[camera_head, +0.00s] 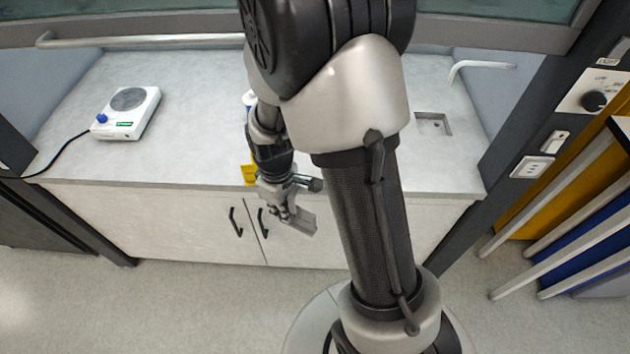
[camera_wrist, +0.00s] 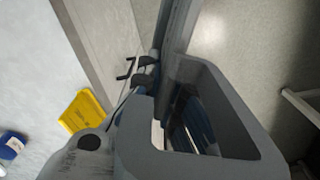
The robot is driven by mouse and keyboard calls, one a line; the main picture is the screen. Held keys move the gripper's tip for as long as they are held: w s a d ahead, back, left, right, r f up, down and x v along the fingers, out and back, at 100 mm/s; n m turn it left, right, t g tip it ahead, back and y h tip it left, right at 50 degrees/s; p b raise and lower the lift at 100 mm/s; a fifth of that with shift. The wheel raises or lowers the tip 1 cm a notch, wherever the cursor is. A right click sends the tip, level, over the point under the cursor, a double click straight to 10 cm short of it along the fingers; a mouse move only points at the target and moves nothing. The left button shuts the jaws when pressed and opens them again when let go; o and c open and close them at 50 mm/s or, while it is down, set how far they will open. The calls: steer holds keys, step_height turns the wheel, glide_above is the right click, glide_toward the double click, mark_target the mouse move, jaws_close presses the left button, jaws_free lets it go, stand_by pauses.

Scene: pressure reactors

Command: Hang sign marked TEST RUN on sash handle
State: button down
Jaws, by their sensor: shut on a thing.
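My gripper (camera_head: 300,221) points down to the right in front of the counter's front edge, near the cabinet doors. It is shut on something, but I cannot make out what. In the wrist view, large grey gripper parts (camera_wrist: 215,85) fill the middle and right. A yellow panel (camera_head: 249,175) shows at the counter's front edge, left of the gripper and partly hidden by it. It also shows in the wrist view (camera_wrist: 82,112). No writing on it is readable. The sash handle (camera_head: 140,41) is a pale horizontal bar along the sash, its right part hidden by my arm.
A white hotplate (camera_head: 128,112) with a cable stands on the counter (camera_head: 200,100) at left. A blue and white container (camera_wrist: 12,143) stands on the counter, mostly hidden in the head view. Dark door handles (camera_head: 236,222) jut out beside the gripper. A small sink (camera_head: 433,124) lies right.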

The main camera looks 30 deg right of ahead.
mark_target(299, 227)
steer(key=s+f+n, duration=0.1)
steer(key=n, duration=0.1)
steer(key=s+d+f+n, duration=0.1)
steer(key=s, duration=0.1)
steer(key=s+f+n, duration=0.1)
steer(key=n, duration=0.1)
steer(key=shift+s+d+f+n, duration=0.1)
steer(key=shift+s+d+n, duration=0.1)
steer(key=shift+d+n, duration=0.1)
steer(key=w+d+b, duration=0.1)
steer(key=w+d, duration=0.2)
steer(key=w, duration=0.1)
steer(key=w+d, duration=0.3)
steer(key=w, duration=0.2)
steer(key=w+d+b, duration=0.1)
steer(key=w+d, duration=0.2)
steer(key=w, duration=0.2)
steer(key=shift+d+b, duration=0.2)
steer(key=shift+b, duration=0.1)
steer(key=f, duration=0.1)
steer(key=b, duration=0.1)
steer(key=w+f, duration=0.1)
steer(key=shift+d+f, duration=0.35)
steer(key=shift+f, duration=0.2)
steer(key=shift+f, duration=0.15)
steer(key=c, duration=1.8)
jaws_free()
